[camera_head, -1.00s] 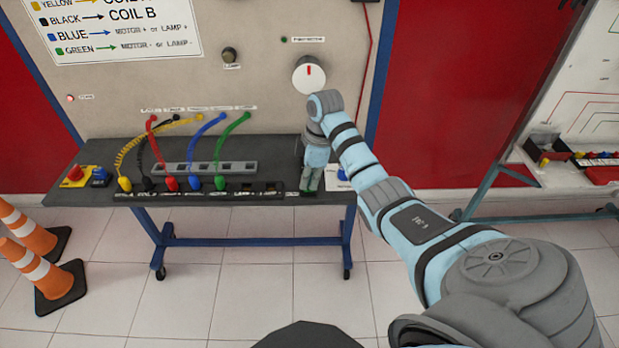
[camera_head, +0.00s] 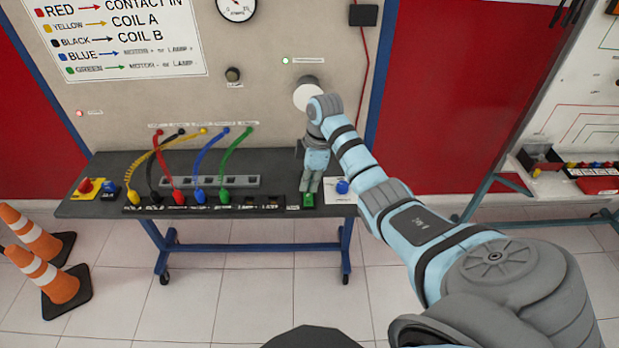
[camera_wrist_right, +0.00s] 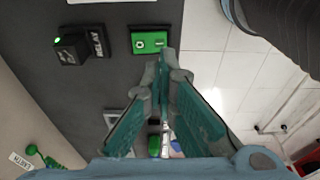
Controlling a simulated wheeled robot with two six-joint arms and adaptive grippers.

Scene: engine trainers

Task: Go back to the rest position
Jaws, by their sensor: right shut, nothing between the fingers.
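My right arm comes in from the lower right in the head view. Its gripper (camera_head: 310,188) points down over the right end of the dark bench top (camera_head: 110,165), just behind a small green switch block (camera_head: 308,201). In the wrist view the right gripper's fingers (camera_wrist_right: 163,62) meet at the tips with nothing between them. The green block (camera_wrist_right: 149,41) shows beside the tips there; whether they touch it I cannot tell. My left gripper is not in view.
Several coloured cables (camera_head: 205,165) plug into the bench's left part. A blue button (camera_head: 342,187) stands right of the gripper. Orange cones (camera_head: 55,283) stand at lower left.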

